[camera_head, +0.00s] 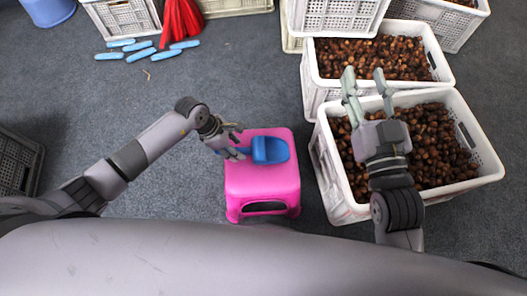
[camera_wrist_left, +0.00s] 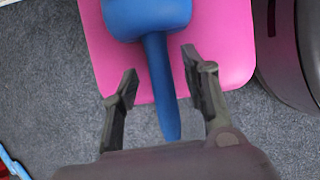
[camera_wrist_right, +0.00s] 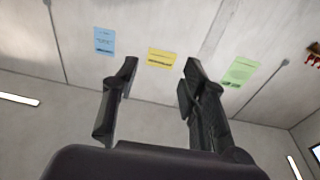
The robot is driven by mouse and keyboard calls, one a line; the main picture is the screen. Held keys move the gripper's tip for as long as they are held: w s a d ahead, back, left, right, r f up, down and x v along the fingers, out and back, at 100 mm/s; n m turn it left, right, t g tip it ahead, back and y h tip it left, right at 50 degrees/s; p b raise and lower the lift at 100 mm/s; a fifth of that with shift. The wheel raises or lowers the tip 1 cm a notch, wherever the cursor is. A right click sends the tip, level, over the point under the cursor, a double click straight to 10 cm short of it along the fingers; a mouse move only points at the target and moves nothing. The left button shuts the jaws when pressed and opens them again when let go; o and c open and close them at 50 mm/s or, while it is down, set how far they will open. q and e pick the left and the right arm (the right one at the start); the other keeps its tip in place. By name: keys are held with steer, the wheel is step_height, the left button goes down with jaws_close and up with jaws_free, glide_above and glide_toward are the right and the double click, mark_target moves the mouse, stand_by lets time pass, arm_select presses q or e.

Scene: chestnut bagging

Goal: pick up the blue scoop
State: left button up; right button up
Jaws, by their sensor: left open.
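The blue scoop (camera_head: 270,150) lies on the pink stool (camera_head: 262,183), its handle pointing left toward my left gripper. My left gripper (camera_head: 236,139) is at the stool's left edge. In the left wrist view the scoop's handle (camera_wrist_left: 161,85) runs between the two open fingers (camera_wrist_left: 160,72) of that gripper, with a gap on each side. The scoop's bowl is partly cut off at the top of that view. My right gripper (camera_head: 366,88) is above the front chestnut crate with its fingers apart. In the right wrist view its fingers (camera_wrist_right: 158,78) are spread and empty.
A white crate (camera_head: 339,201) full of chestnuts stands right of the stool, with another chestnut crate (camera_head: 318,97) behind it. Blue strips (camera_head: 138,45) and red netting (camera_head: 181,20) lie at the back left. Grey floor around the stool's left is clear.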

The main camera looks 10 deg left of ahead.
mark_target(239, 149)
arm_select(q)
steer(key=b+x, duration=0.1)
steer(key=x, duration=0.2)
steer(key=shift+d, duration=0.1)
arm_select(e)
steer(key=r+t, duration=0.1)
steer(key=r, duration=0.1)
steer(key=s+r+t+y, duration=0.1)
steer(key=r+t, duration=0.1)
steer(key=r, duration=0.1)
steer(key=shift+s+a+r+t, duration=0.2)
steer(key=shift+s+r+t, duration=0.1)
steer(key=shift+s, duration=0.1)
arm_select(q)
steer(key=shift+c, duration=0.6)
jaws_close()
steer(key=shift+w, duration=0.1)
